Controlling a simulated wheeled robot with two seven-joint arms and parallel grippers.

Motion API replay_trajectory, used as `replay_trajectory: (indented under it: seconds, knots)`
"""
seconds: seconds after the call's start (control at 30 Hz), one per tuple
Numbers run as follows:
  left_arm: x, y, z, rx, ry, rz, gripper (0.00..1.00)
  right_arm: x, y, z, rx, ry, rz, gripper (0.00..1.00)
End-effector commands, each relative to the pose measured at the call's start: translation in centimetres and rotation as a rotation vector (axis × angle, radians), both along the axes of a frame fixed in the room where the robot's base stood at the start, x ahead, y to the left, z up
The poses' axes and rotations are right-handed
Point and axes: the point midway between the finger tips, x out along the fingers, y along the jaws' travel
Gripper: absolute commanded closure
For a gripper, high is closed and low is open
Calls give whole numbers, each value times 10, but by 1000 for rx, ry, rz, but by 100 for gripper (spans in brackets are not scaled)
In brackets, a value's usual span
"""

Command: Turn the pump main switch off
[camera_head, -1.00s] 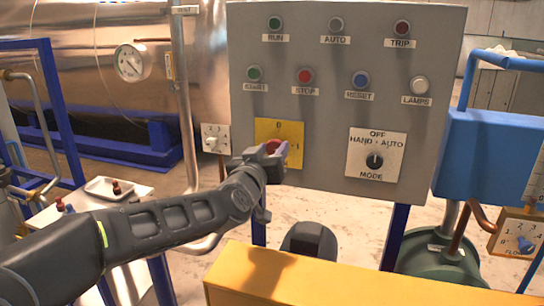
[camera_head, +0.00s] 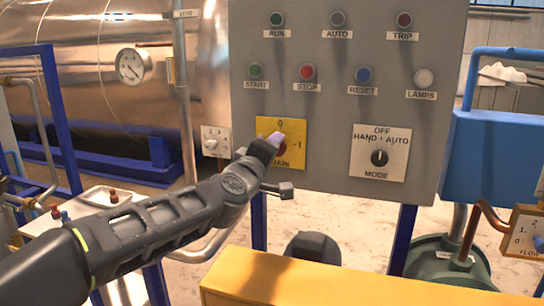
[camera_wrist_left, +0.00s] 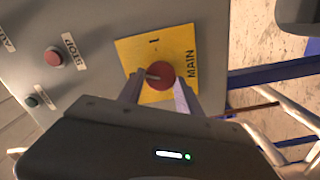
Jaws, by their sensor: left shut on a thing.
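The main switch is a red round knob (camera_wrist_left: 161,74) on a yellow plate (camera_head: 295,133) low on the grey control panel. The plate reads 0 at the top, 1 at the right and MAIN at the bottom. My left gripper (camera_head: 276,143) is at the knob and hides most of it in the head view. In the left wrist view the fingers (camera_wrist_left: 160,90) reach the knob from either side and are shut on it. The knob's pale pointer line points left there, away from the word MAIN, toward the plate's 0 side. My right gripper is out of view.
The panel (camera_head: 330,110) also carries lamps, push buttons and a MODE knob (camera_head: 379,157) right of the main switch. A yellow beam (camera_head: 330,285) crosses the front. A gauge (camera_head: 133,66) and a small white dial plate (camera_head: 215,141) stand left.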

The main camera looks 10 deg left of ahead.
Motion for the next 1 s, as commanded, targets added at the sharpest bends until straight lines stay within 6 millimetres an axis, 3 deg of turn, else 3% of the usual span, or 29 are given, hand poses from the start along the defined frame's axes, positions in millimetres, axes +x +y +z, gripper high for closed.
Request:
replay_trajectory:
  seconds: [0.5,1.0]
  knots:
    - [0,1,-3,-381,24,1,99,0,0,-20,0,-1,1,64]
    - [0,1,-3,-447,30,0,99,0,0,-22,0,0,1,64]
